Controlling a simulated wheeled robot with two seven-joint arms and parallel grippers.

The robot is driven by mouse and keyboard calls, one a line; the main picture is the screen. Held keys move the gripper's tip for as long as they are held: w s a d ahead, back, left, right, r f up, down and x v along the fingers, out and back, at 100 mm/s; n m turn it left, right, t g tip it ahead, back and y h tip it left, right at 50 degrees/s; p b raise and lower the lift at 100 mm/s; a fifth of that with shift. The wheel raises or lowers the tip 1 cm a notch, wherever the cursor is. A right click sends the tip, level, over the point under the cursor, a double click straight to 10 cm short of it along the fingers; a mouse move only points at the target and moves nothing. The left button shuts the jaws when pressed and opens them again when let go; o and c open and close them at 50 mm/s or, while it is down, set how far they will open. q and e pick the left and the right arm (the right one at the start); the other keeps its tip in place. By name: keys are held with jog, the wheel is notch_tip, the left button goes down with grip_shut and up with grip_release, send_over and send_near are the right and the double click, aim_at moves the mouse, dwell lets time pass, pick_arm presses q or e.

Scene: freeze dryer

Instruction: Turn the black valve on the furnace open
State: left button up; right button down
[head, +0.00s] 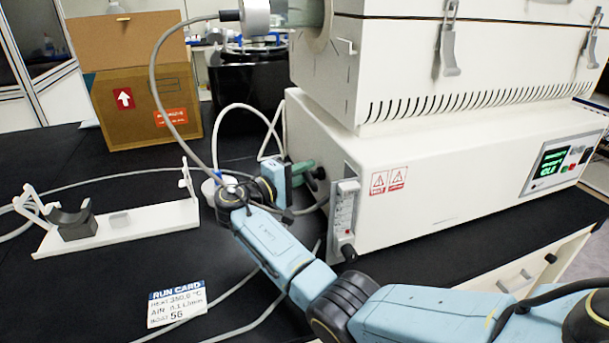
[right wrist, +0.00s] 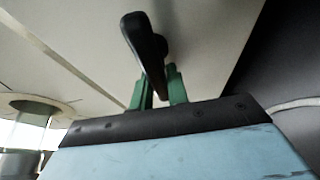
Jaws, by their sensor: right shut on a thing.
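The furnace (head: 440,180) is a large white unit on the bench in the head view. My right gripper (head: 300,172) is at the left end of its lower body, with green fingertips against the black valve (head: 319,173). In the right wrist view, the black valve (right wrist: 148,42) is a lever in front of a pale panel. The lower part of its handle lies between the green fingers of my right gripper (right wrist: 158,88), which are shut on it. The valve's base is partly hidden. My left gripper is not in view.
A flowmeter (head: 345,208) with a black knob sits on the furnace's front near my right arm. A white stand (head: 160,217), a run card (head: 177,303) and loose cables lie on the black bench to the left. A cardboard box (head: 145,105) stands behind.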

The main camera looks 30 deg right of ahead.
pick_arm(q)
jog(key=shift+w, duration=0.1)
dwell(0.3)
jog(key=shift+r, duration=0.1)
pick_arm(e)
jog(key=c, duration=1.4)
grip_release()
jog(key=shift+o, duration=0.2)
jog(key=shift+a, duration=0.1)
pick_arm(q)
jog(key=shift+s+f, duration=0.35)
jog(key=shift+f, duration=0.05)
pick_arm(e)
jog(key=s+a, duration=0.2)
jog(key=a, duration=1.1)
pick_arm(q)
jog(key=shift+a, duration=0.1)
pick_arm(e)
jog(key=shift+s, duration=0.1)
